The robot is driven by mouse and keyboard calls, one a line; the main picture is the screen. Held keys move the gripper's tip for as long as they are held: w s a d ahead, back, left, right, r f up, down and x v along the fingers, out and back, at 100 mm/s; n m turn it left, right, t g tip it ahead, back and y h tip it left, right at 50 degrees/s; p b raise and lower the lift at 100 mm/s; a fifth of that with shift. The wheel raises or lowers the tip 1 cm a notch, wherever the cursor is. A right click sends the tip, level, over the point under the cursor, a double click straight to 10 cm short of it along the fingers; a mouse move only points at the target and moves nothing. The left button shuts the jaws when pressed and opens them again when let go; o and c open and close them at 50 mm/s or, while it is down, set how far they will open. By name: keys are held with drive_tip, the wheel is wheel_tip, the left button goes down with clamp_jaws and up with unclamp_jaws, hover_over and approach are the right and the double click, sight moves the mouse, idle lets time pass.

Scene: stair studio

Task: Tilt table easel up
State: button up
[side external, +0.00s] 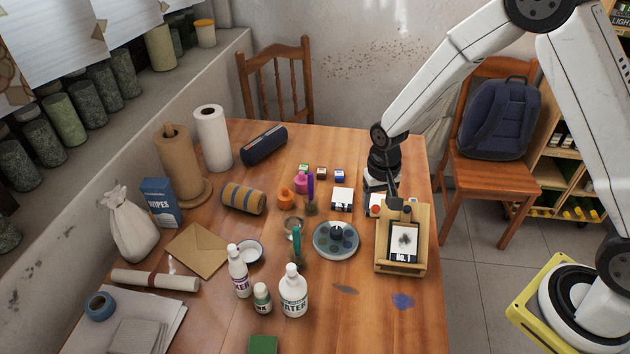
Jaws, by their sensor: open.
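The table easel (418,225) is a light wooden board near the right edge of the table. It bears a small card (404,243) marked "No. 1" with a dark smudge, held above a wooden ledge. How steeply the board is tilted is hard to judge from this view. My gripper (398,203) is at the top edge of the easel, pointing down. It is open, with its dark fingers close to the board's upper end. Whether they touch the board cannot be told.
A round palette (336,240) and a white box (342,199) stand left of the easel. White bottles (293,292) and paper rolls (213,138) are farther left. The table's right edge is close to the easel. The table's front right (390,330) is mostly clear.

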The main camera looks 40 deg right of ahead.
drive_tip(key=shift+r, duration=2.4)
drive_tip(key=s+d+r+n+t, duration=0.1)
drive_tip(key=s+r+n, duration=0.3)
drive_tip(key=s, duration=0.9)
drive_tip(key=shift+d+r+n+t, duration=0.15)
drive_tip(key=shift+r+n+t, duration=0.15)
drive_tip(key=shift+r+t, duration=0.65)
drive_tip(key=shift+r, duration=0.15)
